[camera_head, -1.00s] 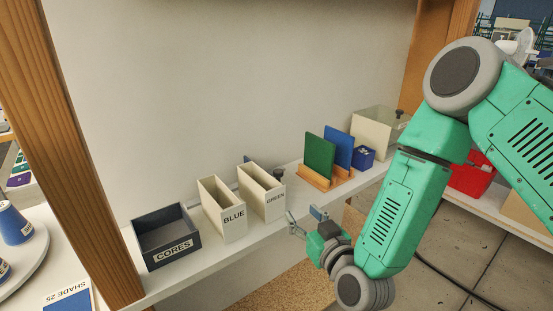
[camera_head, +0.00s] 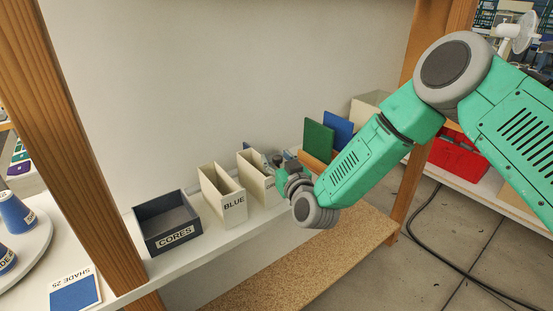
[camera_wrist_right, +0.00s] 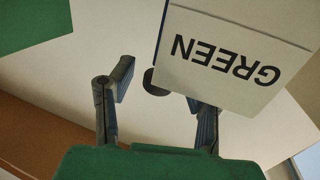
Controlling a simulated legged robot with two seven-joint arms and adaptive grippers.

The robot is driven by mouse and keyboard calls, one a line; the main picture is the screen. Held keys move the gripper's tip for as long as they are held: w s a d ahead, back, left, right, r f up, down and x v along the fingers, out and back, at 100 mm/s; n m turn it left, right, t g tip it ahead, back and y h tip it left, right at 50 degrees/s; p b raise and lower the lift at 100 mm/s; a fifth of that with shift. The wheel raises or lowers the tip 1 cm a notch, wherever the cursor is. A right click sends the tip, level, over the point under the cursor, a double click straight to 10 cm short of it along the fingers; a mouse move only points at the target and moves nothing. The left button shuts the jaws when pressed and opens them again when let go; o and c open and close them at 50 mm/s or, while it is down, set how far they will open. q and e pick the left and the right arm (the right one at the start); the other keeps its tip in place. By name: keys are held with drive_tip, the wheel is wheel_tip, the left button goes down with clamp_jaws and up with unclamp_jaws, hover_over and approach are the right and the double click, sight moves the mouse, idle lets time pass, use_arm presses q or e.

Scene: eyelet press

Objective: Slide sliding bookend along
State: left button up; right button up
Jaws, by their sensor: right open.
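A dark round knob (camera_wrist_right: 155,82), which seems to belong to the sliding bookend, shows in the right wrist view beside the white GREEN bin (camera_wrist_right: 235,65). The rest of the bookend is hidden or cannot be made out. My right gripper (camera_wrist_right: 160,86) is open, with one finger on each side of the knob in that view. I cannot tell whether the fingers touch it. In the head view my right gripper (camera_head: 281,163) is at the shelf, at the right side of the GREEN bin (camera_head: 257,178), partly covering it. My left gripper is not in view.
The BLUE bin (camera_head: 223,194) and grey CORES box (camera_head: 167,222) stand left on the white shelf (camera_head: 215,243). A green panel (camera_head: 318,137) and blue panel (camera_head: 338,130) stand to the right in wooden holders. A wooden post (camera_head: 65,120) rises at left.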

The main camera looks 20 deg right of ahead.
drive_tip(key=shift+w+d, duration=0.1)
clamp_jaws()
drive_tip(key=w+d+b, duration=0.2)
drive_tip(key=w+d, duration=0.1)
drive_tip(key=d, duration=0.6)
drive_tip(key=shift+w+d, duration=0.25)
drive_tip(key=shift+d, duration=0.15)
drive_tip(key=shift+c, duration=1.5)
unclamp_jaws()
drive_tip(key=shift+a, duration=0.1)
drive_tip(key=o, duration=0.3)
drive_tip(key=shift+d, duration=0.25)
